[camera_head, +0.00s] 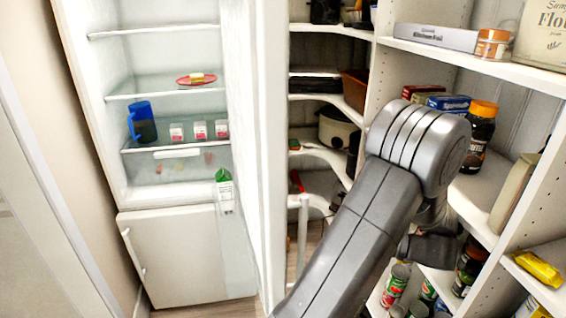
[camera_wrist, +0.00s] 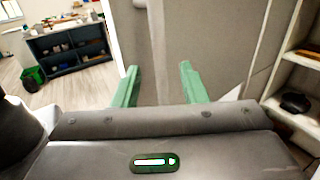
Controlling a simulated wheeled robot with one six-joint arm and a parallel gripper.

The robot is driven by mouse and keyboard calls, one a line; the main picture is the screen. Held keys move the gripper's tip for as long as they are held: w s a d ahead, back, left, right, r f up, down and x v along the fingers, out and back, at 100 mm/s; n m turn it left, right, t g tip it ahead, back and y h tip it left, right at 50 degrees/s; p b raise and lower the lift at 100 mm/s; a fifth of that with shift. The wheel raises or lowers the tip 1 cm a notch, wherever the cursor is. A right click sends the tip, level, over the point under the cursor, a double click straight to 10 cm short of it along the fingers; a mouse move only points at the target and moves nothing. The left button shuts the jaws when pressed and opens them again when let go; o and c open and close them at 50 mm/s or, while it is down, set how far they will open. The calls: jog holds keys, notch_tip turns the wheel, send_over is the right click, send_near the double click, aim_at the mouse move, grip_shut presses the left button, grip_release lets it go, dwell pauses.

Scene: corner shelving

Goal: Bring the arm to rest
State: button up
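My gripper (camera_wrist: 160,84) shows in the wrist view with its two green fingers well apart and nothing between them. A plain grey surface lies beyond the fingers; I cannot tell how far off it is. In the head view my grey arm rises from the bottom centre to a bent joint in front of the corner shelving (camera_head: 508,72). The gripper itself is hidden or cannot be made out in the head view.
An open fridge (camera_head: 165,205) stands at left, with a blue jug (camera_head: 142,122), a red plate (camera_head: 196,80) and a green-topped carton (camera_head: 224,190). A coffee jar (camera_head: 479,138) stands close beside my arm. Cans (camera_head: 395,285) stand below. A dark cabinet (camera_wrist: 70,62) shows in the wrist view.

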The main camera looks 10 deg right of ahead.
aim_at(302, 223)
jog(key=p+x, duration=0.1)
jog(key=x, duration=0.9)
jog(key=shift+w+a+p, duration=0.15)
jog(key=shift+a+p, duration=0.2)
jog(key=shift+a, duration=0.1)
jog(key=shift+a, duration=0.1)
